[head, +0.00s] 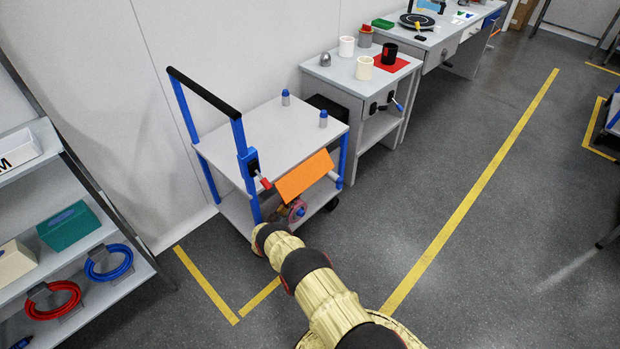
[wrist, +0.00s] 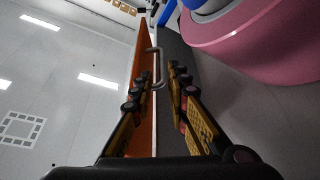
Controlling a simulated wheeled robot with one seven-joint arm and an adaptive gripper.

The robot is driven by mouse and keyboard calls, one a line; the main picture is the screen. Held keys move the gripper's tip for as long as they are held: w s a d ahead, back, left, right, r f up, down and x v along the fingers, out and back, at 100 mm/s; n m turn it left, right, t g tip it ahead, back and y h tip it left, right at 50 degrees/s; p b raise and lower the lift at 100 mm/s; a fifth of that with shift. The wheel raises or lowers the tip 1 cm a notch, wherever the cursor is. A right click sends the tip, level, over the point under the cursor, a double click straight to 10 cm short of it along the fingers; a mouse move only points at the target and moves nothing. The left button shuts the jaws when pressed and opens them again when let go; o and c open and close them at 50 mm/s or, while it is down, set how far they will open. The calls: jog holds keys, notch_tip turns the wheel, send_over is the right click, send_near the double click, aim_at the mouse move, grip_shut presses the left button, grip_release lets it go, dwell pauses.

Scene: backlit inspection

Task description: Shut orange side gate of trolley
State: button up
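The trolley (head: 255,140) has blue posts, a grey top and a lower shelf. Its orange side gate (head: 305,176) sticks out at a tilt from the side facing me, below the top's edge. In the wrist view the gate (wrist: 143,50) is seen nearly edge-on, with a metal bar handle (wrist: 157,52) on its face. My gripper (wrist: 158,73) is open, its fingers apart on either side of the handle; contact is unclear. In the head view my arm reaches to below the gate, and the fingers are hard to make out.
A pink round object (wrist: 245,40) is close right of my fingers, on the trolley's lower shelf. A red-tipped lever (head: 265,183) is on the near blue post. Two blue-capped items stand on top. A shelf rack (head: 95,240) is left; open floor (head: 400,200) lies right.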

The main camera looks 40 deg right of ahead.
aim_at(303, 182)
jog(key=b+x, duration=0.1)
jog(key=x, duration=0.7)
jog(key=shift+b, duration=0.3)
jog(key=shift+a, duration=0.1)
grip_shut()
dwell(0.3)
